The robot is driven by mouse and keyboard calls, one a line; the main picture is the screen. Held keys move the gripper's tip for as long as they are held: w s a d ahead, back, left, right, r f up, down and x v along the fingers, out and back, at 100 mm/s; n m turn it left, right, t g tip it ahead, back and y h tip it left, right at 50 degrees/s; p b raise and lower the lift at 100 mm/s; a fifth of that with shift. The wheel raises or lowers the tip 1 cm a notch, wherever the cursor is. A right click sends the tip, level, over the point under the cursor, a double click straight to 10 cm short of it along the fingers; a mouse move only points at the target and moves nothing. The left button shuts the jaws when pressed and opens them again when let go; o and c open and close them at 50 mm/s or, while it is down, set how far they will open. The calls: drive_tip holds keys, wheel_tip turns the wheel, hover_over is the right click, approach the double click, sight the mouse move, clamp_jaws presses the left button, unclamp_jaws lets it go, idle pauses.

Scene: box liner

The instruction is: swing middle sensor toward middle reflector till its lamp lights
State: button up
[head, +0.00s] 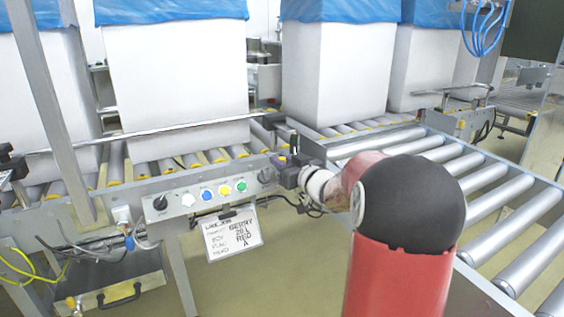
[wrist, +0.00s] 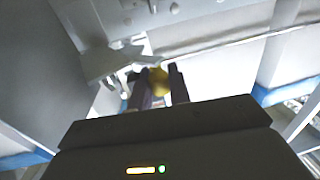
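My gripper (head: 293,158) is at the near conveyor rail in the head view, just right of the button panel. In the wrist view its two dark fingers (wrist: 160,88) stand apart. A blurred yellow rounded thing (wrist: 158,79) shows in the gap between them. I cannot tell whether it is between the fingers or beyond them. A pale metal bracket (wrist: 112,60) is just ahead of the fingers. I cannot clearly make out the middle sensor, its lamp or the middle reflector. My gripper and forearm cover part of the rail.
White boxes (head: 175,85) with blue liners stand on the roller conveyor behind a guide rail (head: 185,128). A button panel (head: 205,193) with a hanging sign (head: 233,232) is left of my gripper. Another roller section (head: 490,172) lies right. A dark device (head: 10,165) sits at far left.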

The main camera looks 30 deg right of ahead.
clamp_jaws()
drive_tip(key=p, duration=0.1)
drive_tip(key=d+y+p, duration=0.1)
drive_tip(key=shift+s+r+n+p, duration=0.25)
drive_tip(key=shift+r+n+p, duration=0.1)
drive_tip(key=shift+n+p, duration=0.05)
drive_tip(key=y+p, duration=0.1)
drive_tip(key=s+d+n+g+y+p, duration=0.1)
drive_tip(key=shift+f+n+y, duration=0.3)
drive_tip(key=shift+f, duration=0.05)
drive_tip(key=o, duration=0.7)
unclamp_jaws()
